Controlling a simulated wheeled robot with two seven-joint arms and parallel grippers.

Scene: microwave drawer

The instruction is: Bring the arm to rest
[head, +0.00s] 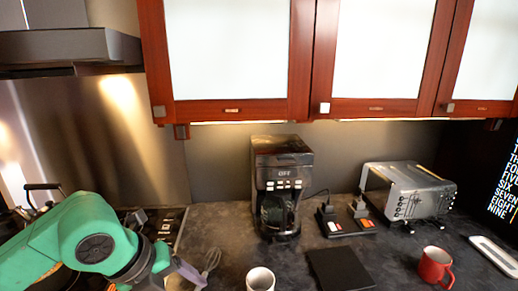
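My green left arm (75,235) reaches in from the lower left over the stove side of the counter. Its dark wrist joint is near the bottom edge of the head view. The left gripper is at most partly visible at the bottom edge, and its fingers cannot be made out. A greyish-purple piece (188,272) shows beside the wrist, and I cannot tell whether it is part of the gripper. My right arm and gripper are not in view.
Cabinets (230,50) hang above.

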